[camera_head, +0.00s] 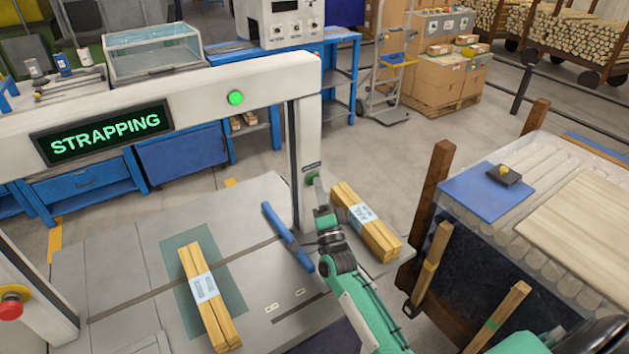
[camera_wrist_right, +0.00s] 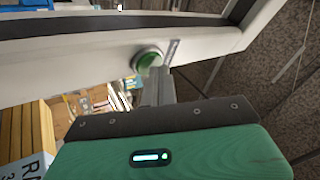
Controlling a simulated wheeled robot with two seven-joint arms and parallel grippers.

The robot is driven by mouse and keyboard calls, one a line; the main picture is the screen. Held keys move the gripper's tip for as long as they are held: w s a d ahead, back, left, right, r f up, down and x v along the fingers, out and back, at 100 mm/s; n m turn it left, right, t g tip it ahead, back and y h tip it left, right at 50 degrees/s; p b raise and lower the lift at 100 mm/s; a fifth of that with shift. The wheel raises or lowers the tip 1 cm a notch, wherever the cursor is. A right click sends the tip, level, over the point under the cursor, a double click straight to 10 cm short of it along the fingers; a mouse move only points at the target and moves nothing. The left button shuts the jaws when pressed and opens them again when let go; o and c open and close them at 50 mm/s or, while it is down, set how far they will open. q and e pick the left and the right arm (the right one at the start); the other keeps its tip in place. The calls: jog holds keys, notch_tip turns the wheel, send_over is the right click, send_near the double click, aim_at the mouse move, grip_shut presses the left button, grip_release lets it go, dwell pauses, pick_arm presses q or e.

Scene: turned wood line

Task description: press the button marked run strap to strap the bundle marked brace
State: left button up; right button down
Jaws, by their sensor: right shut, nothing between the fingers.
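The green button (camera_head: 312,178) sits on the right post of the white strapping arch, below a small dark label too small to read. It also shows in the wrist view (camera_wrist_right: 148,58). My right gripper (camera_head: 319,192) is shut and empty, its fingertips at the button; contact cannot be told for sure. The arch display (camera_head: 106,132) reads STRAPPING. One labelled wooden bundle (camera_head: 207,300) lies on the green mat under the arch, across a dark strap line. Another bundle (camera_head: 365,222) lies right of the post; its wrist-view label (camera_wrist_right: 38,166) begins "RA". My left gripper is not visible.
A green lamp (camera_head: 236,98) is lit on the arch beam. A red stop knob (camera_head: 11,305) is at the left post. A blue bar (camera_head: 287,236) lies beside my right arm. A wooden-posted crate (camera_head: 437,170) with a blue mat stands at right.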

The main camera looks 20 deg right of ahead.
jog(key=shift+s+d, duration=0.1)
jog(key=shift+s, duration=0.65)
jog(key=shift+s+d+p, duration=0.2)
jog(key=shift+s+p, duration=0.3)
jog(key=shift+s, duration=0.75)
jog(key=shift+s+d+p, duration=0.15)
jog(key=shift+s+p, duration=0.35)
jog(key=shift+s, duration=0.75)
